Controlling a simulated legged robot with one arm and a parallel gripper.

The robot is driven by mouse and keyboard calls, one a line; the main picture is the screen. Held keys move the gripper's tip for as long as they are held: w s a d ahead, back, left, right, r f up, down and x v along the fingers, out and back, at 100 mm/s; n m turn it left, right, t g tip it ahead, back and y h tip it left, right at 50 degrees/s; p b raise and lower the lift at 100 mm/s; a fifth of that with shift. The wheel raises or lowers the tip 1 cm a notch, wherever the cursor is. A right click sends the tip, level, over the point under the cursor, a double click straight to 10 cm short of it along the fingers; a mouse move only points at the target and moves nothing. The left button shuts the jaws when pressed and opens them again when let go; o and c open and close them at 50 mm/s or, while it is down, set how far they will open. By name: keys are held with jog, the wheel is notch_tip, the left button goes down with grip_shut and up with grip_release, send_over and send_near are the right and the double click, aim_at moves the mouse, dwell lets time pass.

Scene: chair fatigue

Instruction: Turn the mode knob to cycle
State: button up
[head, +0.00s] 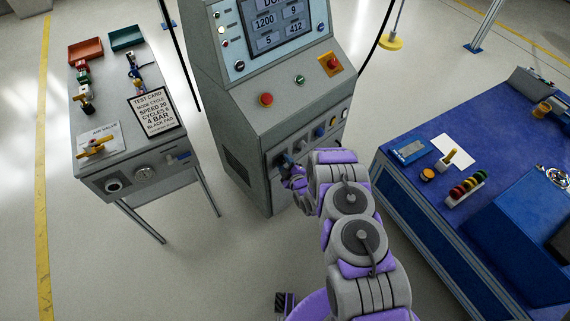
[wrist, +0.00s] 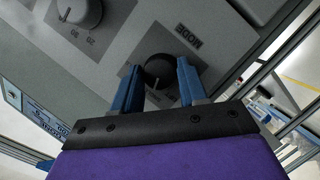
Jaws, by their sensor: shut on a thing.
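The mode knob (wrist: 158,70) is dark and round, on a grey panel beside the printed word MODE in the wrist view. My gripper (wrist: 159,78) has its two blue fingers on either side of the knob and is shut on it. The fingers and the gripper body hide part of the knob and its markings, so its setting cannot be read. In the head view my gripper (head: 285,163) is at the lower front panel of the grey console (head: 235,130). The knob is hidden there behind my gripper.
A grey numbered knob (wrist: 80,12) is beside the mode knob. Several other controls line the console's lower panel, with red buttons (head: 266,99) above. A side table (head: 105,165) with a test card (head: 157,112) stands left. A blue workbench (head: 480,220) stands right. Open floor lies between.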

jog(key=shift+d+r+m+g+p, duration=0.15)
jog(key=shift+m+g+p, duration=0.35)
jog(key=shift+m+p, duration=0.4)
jog(key=m+g+y+p, duration=0.1)
jog(key=m, duration=0.2)
jog(key=shift+w+g+y, duration=0.1)
jog(key=shift+g+y, duration=0.2)
jog(key=shift+g, duration=0.1)
jog(key=shift+d+f+m+g+y+b, duration=0.15)
jog(key=shift+m+g+y, duration=0.1)
jog(key=shift+m, duration=0.2)
jog(key=shift+a+f+m+g+y+b, duration=0.15)
jog(key=shift+m+g, duration=0.1)
jog(key=shift+m, duration=0.2)
jog(key=m+b, duration=0.1)
jog(key=m+g+y+b, duration=0.1)
jog(key=shift+w+d+r+m+y, duration=0.1)
jog(key=shift+w+d+m+y, duration=0.1)
jog(key=shift+m+y, duration=0.15)
jog(key=shift+r+m+g+y, duration=0.1)
jog(key=shift+m+g+y, duration=0.25)
jog(key=shift+m, duration=0.3)
jog(key=shift+w+b, duration=0.15)
jog(key=shift+b, duration=0.15)
jog(key=o, duration=1)
jog(key=shift+o, duration=0.2)
